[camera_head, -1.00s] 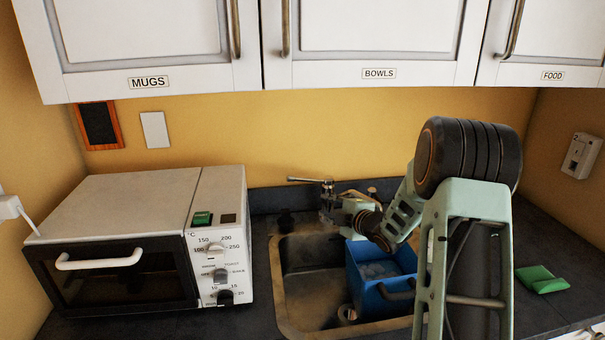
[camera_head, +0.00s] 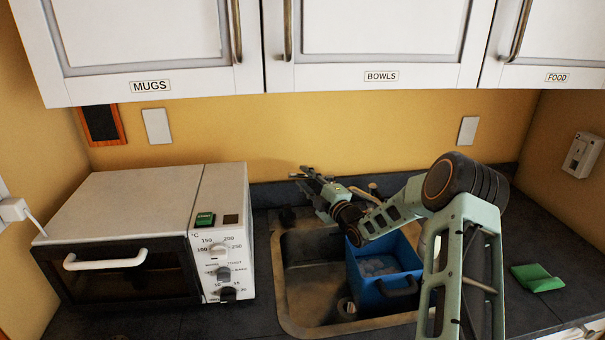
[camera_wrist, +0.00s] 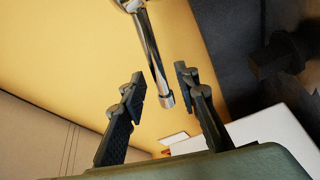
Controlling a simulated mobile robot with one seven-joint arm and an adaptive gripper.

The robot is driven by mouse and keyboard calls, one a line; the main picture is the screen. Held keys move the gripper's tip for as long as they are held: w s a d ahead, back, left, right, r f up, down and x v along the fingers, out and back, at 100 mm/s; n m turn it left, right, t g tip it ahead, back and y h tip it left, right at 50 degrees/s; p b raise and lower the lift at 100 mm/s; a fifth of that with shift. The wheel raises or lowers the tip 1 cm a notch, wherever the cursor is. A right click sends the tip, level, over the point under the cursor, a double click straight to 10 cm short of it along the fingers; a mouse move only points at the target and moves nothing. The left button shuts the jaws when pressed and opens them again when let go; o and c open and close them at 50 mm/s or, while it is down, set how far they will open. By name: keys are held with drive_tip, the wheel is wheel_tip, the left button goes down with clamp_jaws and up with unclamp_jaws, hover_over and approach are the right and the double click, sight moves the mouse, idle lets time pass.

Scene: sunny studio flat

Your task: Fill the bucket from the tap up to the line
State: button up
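The blue bucket (camera_head: 366,287) stands in the sink (camera_head: 300,318), with a dark handle and a pale, mottled surface inside that looks like water. The fill line cannot be made out. My gripper (camera_head: 304,174) is at the back of the sink, at the tap, and hides most of it in the head view. In the wrist view the tap's chrome lever (camera_wrist: 156,65) reaches down between the fingers of my gripper (camera_wrist: 164,88). The fingers are open, with gaps on both sides of the lever. Whether water is flowing cannot be seen.
A white toaster oven (camera_head: 120,205) stands left of the sink. A green folded cloth or packet (camera_head: 537,278) lies on the dark counter at the right. White cupboards (camera_head: 370,40) hang above. The counter right of the sink is mostly clear.

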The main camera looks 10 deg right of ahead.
drive_tip(key=shift+x, duration=1.05)
clamp_jaws()
